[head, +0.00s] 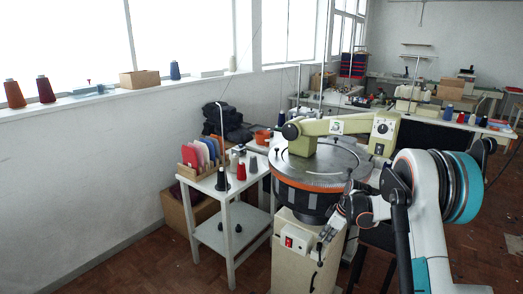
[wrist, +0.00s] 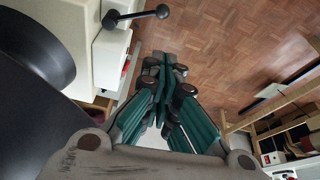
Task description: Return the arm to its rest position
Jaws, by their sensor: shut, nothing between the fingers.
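My gripper (head: 326,236) hangs low in front of the round machine, beside its cream pedestal. In the wrist view my gripper (wrist: 166,62) points away from the camera over the wooden floor. Its green-padded fingers are together at the tips, with nothing held between them. My white arm (head: 424,180) with its teal joint cover stands bent at the right of the head view. Part of the arm and gripper overlap the machine's front edge in the head view.
The round machine (head: 318,182) stands close by; its pedestal has a red switch (head: 289,241). A black-knobbed lever (wrist: 138,15) sticks out near my fingers. A white side table (head: 232,221) with thread cones and coloured cards stands left. Open floor (head: 130,268) lies at front left.

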